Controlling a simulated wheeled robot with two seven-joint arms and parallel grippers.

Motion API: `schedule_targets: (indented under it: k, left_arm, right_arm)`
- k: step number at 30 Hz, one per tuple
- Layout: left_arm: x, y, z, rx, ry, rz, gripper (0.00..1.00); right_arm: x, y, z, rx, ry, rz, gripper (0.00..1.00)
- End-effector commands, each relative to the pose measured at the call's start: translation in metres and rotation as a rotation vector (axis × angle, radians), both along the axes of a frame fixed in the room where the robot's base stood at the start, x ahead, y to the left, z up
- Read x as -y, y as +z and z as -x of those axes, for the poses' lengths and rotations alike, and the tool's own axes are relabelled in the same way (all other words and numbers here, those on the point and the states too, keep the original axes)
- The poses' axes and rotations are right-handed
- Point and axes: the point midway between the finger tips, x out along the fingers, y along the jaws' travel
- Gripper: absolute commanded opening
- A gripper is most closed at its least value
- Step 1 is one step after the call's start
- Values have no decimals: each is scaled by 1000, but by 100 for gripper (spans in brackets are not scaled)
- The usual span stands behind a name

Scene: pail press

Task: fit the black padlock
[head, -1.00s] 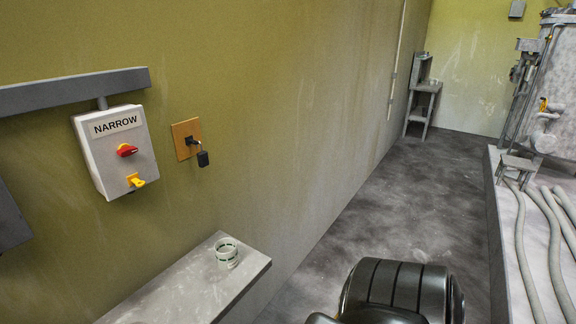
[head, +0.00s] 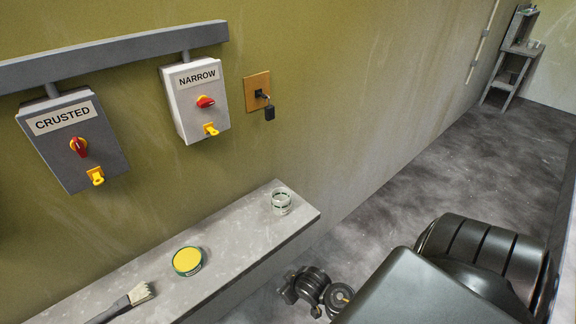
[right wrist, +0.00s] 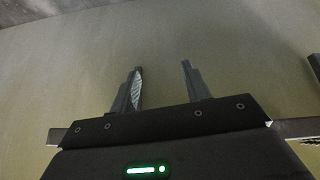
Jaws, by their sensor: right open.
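The black padlock (head: 269,112) hangs from a dark hook on an orange-brown plate (head: 257,89) on the wall, right of the boxes. The NARROW box (head: 198,118) is light grey, with a red knob on yellow (head: 206,102) and a yellow hasp (head: 211,129) below. The CRUSTED box (head: 66,160) is dark grey, with a similar red knob and yellow hasp (head: 96,177). My right gripper (right wrist: 160,76) is open and empty in the right wrist view, facing bare wall. A dark arm of mine fills the head view's lower right; no fingertips show there. My left gripper is not in view.
A grey ledge (head: 235,232) runs along the wall below the boxes. It carries a glass jar (head: 281,203), a yellow-topped tin (head: 187,261) and a brush (head: 138,295). A grey rail (head: 120,52) runs above the boxes. Floor is clear toward a far stand (head: 513,72).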

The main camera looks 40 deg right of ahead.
Motion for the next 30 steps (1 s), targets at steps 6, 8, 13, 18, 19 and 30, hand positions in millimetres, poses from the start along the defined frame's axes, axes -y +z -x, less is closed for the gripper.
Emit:
schedule_targets:
  k: [6,8,13,18,19,30]
  left_arm:
    - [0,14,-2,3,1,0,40]
    - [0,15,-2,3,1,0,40]
    - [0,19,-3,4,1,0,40]
    - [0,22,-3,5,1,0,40]
    - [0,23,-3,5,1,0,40]
    - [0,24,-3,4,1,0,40]
  right_arm:
    - [40,121,-63,227,-48,34,47]
    - [57,149,-87,312,-64,38,47]
    - [111,243,-153,588,-113,29,47]
    - [156,336,-191,832,-137,2,47]
    - [162,350,-194,866,-138,-3,47]
    - [187,412,-206,1022,-142,-33,47]
